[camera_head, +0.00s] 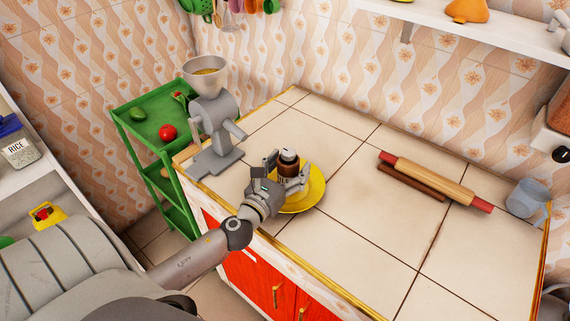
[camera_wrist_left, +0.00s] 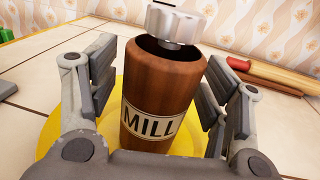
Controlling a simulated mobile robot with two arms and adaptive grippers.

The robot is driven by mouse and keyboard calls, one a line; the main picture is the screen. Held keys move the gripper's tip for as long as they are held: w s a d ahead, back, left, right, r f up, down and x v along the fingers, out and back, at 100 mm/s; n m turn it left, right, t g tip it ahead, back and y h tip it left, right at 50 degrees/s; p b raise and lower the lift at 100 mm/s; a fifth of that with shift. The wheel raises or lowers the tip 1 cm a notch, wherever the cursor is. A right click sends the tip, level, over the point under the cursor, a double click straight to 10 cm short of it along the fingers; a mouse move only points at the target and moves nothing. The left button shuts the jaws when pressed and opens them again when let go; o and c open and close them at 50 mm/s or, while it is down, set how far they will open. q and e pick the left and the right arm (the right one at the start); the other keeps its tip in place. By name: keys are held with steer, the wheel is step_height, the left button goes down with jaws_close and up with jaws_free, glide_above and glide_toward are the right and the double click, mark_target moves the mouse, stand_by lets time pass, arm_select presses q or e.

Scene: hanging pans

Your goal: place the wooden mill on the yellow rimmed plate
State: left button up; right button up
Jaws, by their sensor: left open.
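The wooden mill (camera_head: 287,162) is brown with a grey metal top and stands upright over the yellow rimmed plate (camera_head: 312,198) on the tiled counter. In the left wrist view the mill (camera_wrist_left: 152,92) shows its "MILL" label, with the yellow plate (camera_wrist_left: 50,133) around and below its base. My left gripper (camera_head: 283,178) is open, with one finger on each side of the mill. In the left wrist view the left gripper's fingers (camera_wrist_left: 160,100) show gaps to the mill. The mill's base is partly hidden by the gripper, so its contact with the plate is hard to see.
A grey grinder (camera_head: 212,120) stands left of the plate at the counter's corner. A rolling pin (camera_head: 435,180) and a glass mug (camera_head: 526,198) are to the right. A green shelf cart (camera_head: 140,125) holds vegetables. The counter's front right is clear.

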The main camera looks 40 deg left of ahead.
arm_select(q)
steer(key=shift+r, duration=0.2)
steer(key=s+b, duration=0.1)
steer(key=s, duration=0.2)
steer(key=s+b, duration=0.1)
steer(key=s, duration=0.3)
steer(key=s+d+b, duration=0.1)
steer(key=s, duration=0.2)
steer(key=shift+s+f, duration=0.2)
steer(key=shift+s+r+b, duration=0.15)
steer(key=shift+s+b, duration=0.3)
steer(key=shift+s, duration=0.35)
